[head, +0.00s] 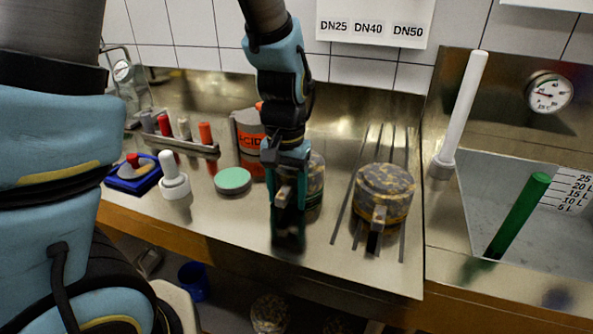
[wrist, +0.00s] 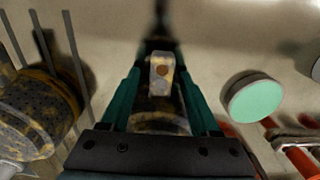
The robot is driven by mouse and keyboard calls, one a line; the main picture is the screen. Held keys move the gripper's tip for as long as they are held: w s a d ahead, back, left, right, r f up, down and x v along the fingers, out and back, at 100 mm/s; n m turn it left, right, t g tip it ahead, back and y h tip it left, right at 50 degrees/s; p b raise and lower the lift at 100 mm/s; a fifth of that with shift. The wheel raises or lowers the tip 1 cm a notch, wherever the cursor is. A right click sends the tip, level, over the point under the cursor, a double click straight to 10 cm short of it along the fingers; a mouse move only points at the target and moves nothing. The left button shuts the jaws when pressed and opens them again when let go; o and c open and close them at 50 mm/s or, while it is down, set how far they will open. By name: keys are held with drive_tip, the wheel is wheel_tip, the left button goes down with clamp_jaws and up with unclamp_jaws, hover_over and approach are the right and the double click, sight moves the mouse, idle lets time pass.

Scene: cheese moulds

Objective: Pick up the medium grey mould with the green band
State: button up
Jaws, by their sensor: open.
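The medium mould (head: 316,183) is mottled grey and stands on the steel bench, mostly hidden behind my gripper (head: 287,200) in the head view. A dark green strip shows low on its side. In the wrist view its mottled body (wrist: 158,122) lies between the fingers, partly covered by the gripper's palm. Its pale handle block (wrist: 161,66), with a brown round spot, stands between the two teal fingers with a gap on each side. My gripper (wrist: 160,85) is open, pointing down around the handle, and does not clasp it.
A larger mottled mould with a yellowish band (head: 384,192) stands on dark rails to the right. A mint-lidded round tub (head: 233,180), an orange ACID container (head: 250,143) and a white-handled stamp (head: 173,178) stand to the left. A sink with a green stick (head: 520,212) is far right.

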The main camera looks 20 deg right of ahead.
drive_tip(key=shift+c, duration=0.3)
clamp_jaws()
idle(1.0)
